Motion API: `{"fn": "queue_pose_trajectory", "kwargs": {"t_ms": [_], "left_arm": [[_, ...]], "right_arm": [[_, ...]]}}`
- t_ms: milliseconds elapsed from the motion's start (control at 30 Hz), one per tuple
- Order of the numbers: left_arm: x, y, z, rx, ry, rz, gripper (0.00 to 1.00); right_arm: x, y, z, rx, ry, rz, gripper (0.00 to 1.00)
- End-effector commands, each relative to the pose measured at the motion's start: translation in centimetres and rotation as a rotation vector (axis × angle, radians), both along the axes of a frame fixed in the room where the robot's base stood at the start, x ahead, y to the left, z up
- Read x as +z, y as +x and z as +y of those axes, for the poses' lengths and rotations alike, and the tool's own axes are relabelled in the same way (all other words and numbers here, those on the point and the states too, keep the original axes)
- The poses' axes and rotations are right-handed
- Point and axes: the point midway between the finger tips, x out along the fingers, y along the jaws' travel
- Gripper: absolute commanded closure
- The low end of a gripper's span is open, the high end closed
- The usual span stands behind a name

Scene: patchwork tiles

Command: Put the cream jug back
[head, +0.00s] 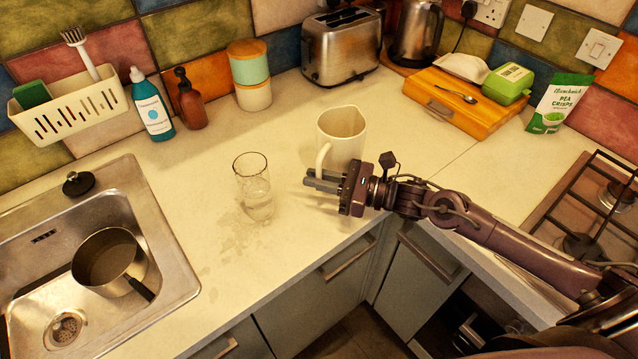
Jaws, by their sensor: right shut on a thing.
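The cream jug (345,127) stands upright on the pale worktop in the corner area, its handle toward the front left. My right gripper (318,181) comes in from the right and is shut on the lower part of the jug's handle. The fingers point left, and the gripper body hides part of the jug's lower side. Whether the jug's base touches the worktop is hard to tell. My left gripper is not in view.
A clear glass (254,190) stands close to the left of the gripper, beside wet marks. Behind are a toaster (341,48), a kettle (416,32) and a wooden bread box (455,104). A sink with a saucepan (108,262) is at left, a hob (590,205) at right.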

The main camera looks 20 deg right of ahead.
Motion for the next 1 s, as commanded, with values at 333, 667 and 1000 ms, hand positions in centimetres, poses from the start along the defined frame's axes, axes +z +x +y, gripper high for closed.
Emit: {"fn": "queue_pose_trajectory", "kwargs": {"t_ms": [333,667,1000], "left_arm": [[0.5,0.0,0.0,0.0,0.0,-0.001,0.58],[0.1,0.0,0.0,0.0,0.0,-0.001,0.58],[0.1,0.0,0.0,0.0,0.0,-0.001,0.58]], "right_arm": [[-2.3,0.1,0.0,0.0,0.001,-0.008,1.0],[-2.9,0.0,0.0,0.0,-0.001,0.002,0.84],[-2.8,0.0,0.0,0.0,-0.001,0.003,0.66]]}}
